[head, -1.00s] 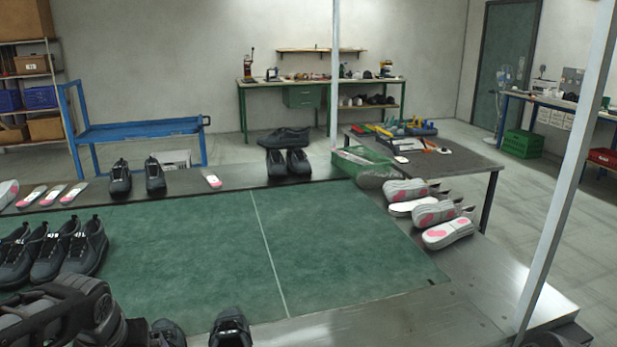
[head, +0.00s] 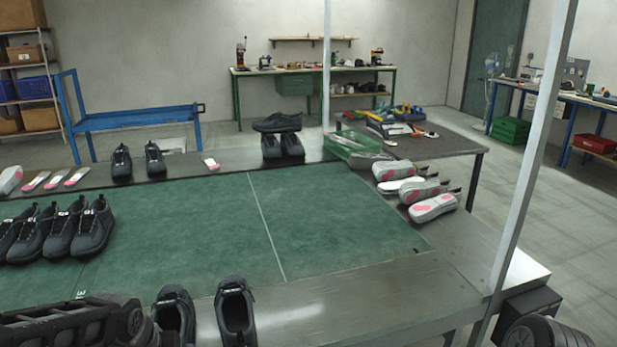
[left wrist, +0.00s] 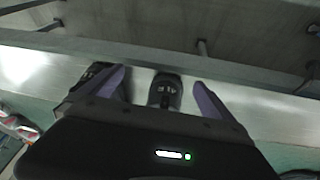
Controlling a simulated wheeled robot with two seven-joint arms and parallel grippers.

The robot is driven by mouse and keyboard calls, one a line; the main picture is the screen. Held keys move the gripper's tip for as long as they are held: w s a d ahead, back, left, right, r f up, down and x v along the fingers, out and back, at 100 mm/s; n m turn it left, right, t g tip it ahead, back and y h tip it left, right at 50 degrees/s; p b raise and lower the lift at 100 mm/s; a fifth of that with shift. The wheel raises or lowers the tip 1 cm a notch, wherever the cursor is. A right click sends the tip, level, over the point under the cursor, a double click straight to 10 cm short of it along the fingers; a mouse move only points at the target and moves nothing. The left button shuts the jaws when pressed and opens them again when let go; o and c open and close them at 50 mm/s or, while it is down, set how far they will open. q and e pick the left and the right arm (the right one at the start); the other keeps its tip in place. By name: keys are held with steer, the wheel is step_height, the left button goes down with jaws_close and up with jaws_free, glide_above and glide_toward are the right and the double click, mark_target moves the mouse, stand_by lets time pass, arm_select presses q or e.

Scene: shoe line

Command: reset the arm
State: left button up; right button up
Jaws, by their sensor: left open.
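My left arm (head: 75,325) comes in low at the left of the head view; its fingertips do not show there. In the left wrist view my left gripper (left wrist: 160,95) is open, with its two purple-grey fingers spread. A black shoe (left wrist: 165,90) shows in the gap between them, on the bright metal edge of the bench, and is not clasped. Another dark shoe (left wrist: 97,74) is partly hidden by the left finger. A dark rounded part at the lower right of the head view looks like my right arm (head: 548,333); my right gripper does not show.
Two black shoes (head: 236,312) stand at the near bench edge, close to my left arm. Several black shoes (head: 92,228) stand at left on the green mat (head: 340,225). White-soled shoes (head: 433,207) lie at right. A pale post (head: 535,150) rises at right. The mat's middle is clear.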

arm_select(q)
steer(key=s+d+f+m+g+h, duration=0.1)
steer(key=s+d+f+h, duration=0.15)
steer(key=d+f, duration=0.55)
steer(key=s+d+f+g+h, duration=0.1)
steer(key=s+d+f, duration=0.2)
steer(key=d+f, duration=0.55)
steer(key=s+d+f, duration=0.3)
steer(key=s+f, duration=0.3)
steer(key=s+d+f+g, duration=0.1)
steer(key=s+d+f, duration=0.1)
steer(key=s+f, duration=0.4)
steer(key=shift+s+d+f+h+p, duration=0.2)
steer(key=shift+s+d+h+p, duration=0.15)
steer(key=shift+d, duration=0.05)
